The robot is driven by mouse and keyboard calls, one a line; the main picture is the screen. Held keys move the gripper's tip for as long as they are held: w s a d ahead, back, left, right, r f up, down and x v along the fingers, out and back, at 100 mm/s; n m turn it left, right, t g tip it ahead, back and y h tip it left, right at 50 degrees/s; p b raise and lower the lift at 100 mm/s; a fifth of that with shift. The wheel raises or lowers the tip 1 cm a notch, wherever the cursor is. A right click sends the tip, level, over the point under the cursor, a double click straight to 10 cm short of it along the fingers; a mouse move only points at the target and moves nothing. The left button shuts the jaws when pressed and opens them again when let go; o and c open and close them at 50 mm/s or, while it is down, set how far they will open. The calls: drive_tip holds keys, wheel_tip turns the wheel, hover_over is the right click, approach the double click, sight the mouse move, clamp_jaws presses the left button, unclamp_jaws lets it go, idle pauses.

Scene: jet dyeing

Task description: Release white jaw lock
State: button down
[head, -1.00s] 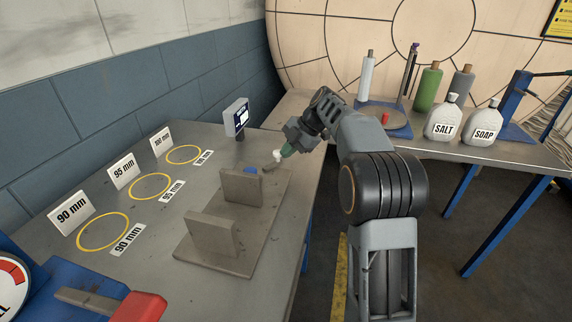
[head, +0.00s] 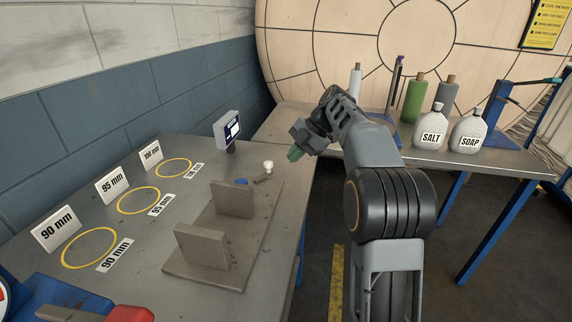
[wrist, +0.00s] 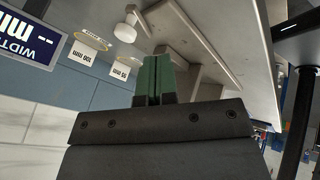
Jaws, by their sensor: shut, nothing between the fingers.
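The white jaw lock is a small white knob (head: 268,165) on a short grey piece at the far end of the grey fixture (head: 215,275) on the table. In the wrist view the white knob (wrist: 125,32) stands left of and beyond my fingertips. My gripper (head: 293,154) is up and to the right of the knob in the head view, apart from it. Its green fingers also show in the wrist view (wrist: 157,60), pressed together with nothing between them. A small blue part (head: 241,181) sits beside the knob's base.
A small display (head: 228,130) stands behind the fixture; in the wrist view its screen (wrist: 28,38) is close on the left. Yellow rings (head: 90,248) with size signs lie to the left. A second table (head: 470,158) holds bottles and bags.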

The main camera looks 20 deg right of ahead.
drive_tip(key=w+p+v, duration=0.1)
drive_tip(key=v, duration=0.5)
drive_tip(key=shift+s+d, duration=0.45)
drive_tip(key=shift+r, duration=0.1)
